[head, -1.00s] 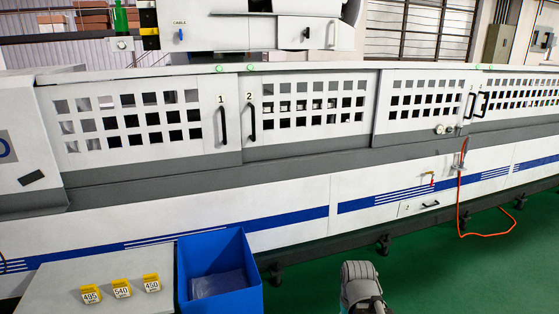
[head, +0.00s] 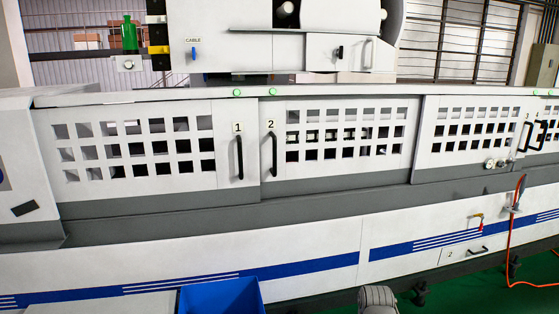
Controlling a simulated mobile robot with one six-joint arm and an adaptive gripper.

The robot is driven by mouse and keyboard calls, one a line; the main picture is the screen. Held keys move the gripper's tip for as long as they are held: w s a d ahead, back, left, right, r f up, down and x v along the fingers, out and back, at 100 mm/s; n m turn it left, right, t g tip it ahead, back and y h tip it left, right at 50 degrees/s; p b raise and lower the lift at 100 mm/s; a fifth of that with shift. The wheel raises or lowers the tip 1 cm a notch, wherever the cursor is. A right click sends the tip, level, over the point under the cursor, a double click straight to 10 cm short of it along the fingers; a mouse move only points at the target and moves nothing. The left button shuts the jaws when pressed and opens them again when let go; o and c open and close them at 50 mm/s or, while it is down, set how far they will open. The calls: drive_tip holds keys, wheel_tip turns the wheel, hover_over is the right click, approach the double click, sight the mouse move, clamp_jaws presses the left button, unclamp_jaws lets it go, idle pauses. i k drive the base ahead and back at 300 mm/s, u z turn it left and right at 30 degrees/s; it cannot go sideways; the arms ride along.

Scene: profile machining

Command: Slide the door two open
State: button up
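Door two (head: 345,142) is a white sliding door with rows of square holes and a "2" near its left edge. Its black vertical handle (head: 274,154) is at that left edge. Door two stands shut, its edge meeting door one (head: 140,155), whose black handle (head: 239,157) is just to the left. Only a grey rounded part of my arm (head: 378,300) shows at the bottom edge, well below and to the right of the handle. My gripper's fingers are not in view.
A blue bin (head: 222,297) stands in front of the machine at the bottom. An orange hose (head: 512,240) hangs at the right. More doors with black handles (head: 534,135) are at far right.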

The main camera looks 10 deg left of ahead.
sight(278, 178)
drive_tip(key=u, duration=0.05)
drive_tip(key=i, duration=1.05)
drive_tip(key=u, duration=0.05)
